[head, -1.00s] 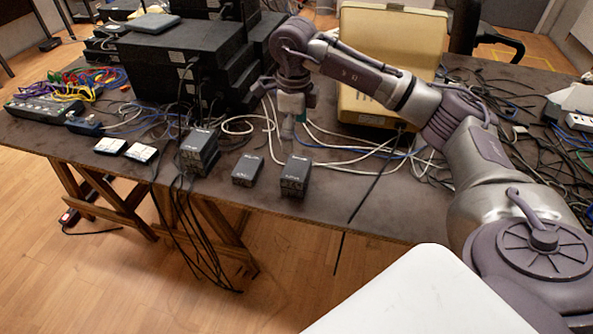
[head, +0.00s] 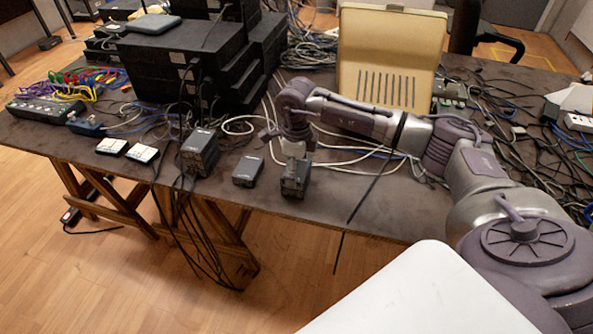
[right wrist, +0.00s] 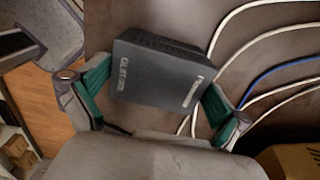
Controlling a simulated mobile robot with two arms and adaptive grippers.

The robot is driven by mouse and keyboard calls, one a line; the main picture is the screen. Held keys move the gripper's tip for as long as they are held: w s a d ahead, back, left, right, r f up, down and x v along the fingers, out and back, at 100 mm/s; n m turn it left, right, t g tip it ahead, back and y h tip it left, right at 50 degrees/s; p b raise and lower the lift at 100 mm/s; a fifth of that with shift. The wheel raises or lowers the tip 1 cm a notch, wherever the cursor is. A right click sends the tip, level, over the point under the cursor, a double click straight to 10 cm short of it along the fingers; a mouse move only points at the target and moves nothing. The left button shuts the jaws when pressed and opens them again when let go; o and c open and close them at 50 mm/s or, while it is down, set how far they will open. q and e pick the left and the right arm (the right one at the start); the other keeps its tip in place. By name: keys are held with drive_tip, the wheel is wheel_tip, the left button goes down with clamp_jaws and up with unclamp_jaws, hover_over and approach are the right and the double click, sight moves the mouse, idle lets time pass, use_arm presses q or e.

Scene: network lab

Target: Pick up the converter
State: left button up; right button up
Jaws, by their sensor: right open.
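The converter (head: 295,188) is a small dark box with light lettering, standing near the front edge of the table. It also shows in the right wrist view (right wrist: 160,72), tilted in the picture, lying between the two fingers. My right gripper (head: 295,167) points down over the converter and hides part of it. In the right wrist view the gripper (right wrist: 158,88) is open, with a green-padded finger on either side of the box. I cannot tell whether the pads touch it. My left gripper is not in view.
A similar dark box (head: 247,171) lies just left, and a taller stack (head: 200,152) stands beyond it. White cables (head: 350,160) run behind the converter. A beige case (head: 388,65) stands at the back. Black equipment (head: 165,62) fills the back left. The table's front edge is close.

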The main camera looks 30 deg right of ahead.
drive_tip(key=c, duration=1)
drive_tip(key=shift+r, duration=0.1)
